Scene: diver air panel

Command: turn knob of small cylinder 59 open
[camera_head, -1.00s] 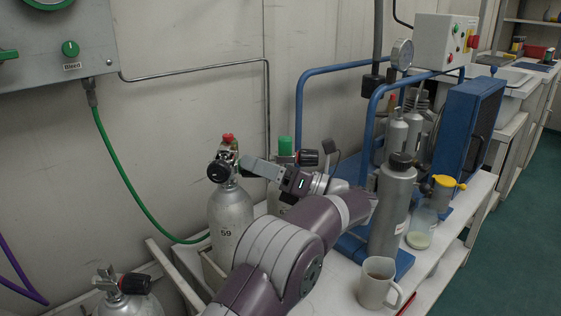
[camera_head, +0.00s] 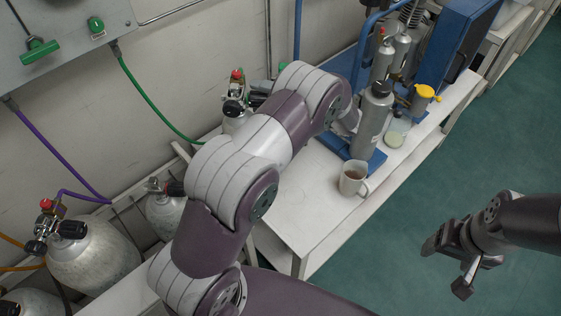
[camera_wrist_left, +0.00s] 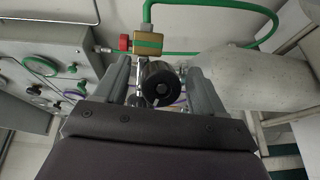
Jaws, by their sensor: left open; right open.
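Small cylinder 59 (camera_head: 232,125) stands behind my left arm, mostly hidden; its number is out of sight. Its valve has a red top (camera_head: 237,74) and a round black knob (camera_head: 233,107). In the left wrist view, the black knob (camera_wrist_left: 160,84) faces me between the two open fingers of my left gripper (camera_wrist_left: 162,78), with gaps showing at both sides. The grey cylinder body (camera_wrist_left: 245,78) lies to the right there. In the head view my left gripper (camera_head: 256,98) is partly hidden by my arm. My right gripper (camera_head: 446,268) is open and empty over the green floor.
Other cylinders (camera_head: 95,255) with valves stand at lower left. A green hose (camera_head: 150,100) runs from the wall panel (camera_head: 60,45) behind cylinder 59. A mug (camera_head: 353,178) and a grey bottle (camera_head: 371,122) stand on the white bench (camera_head: 310,215). The floor at right is clear.

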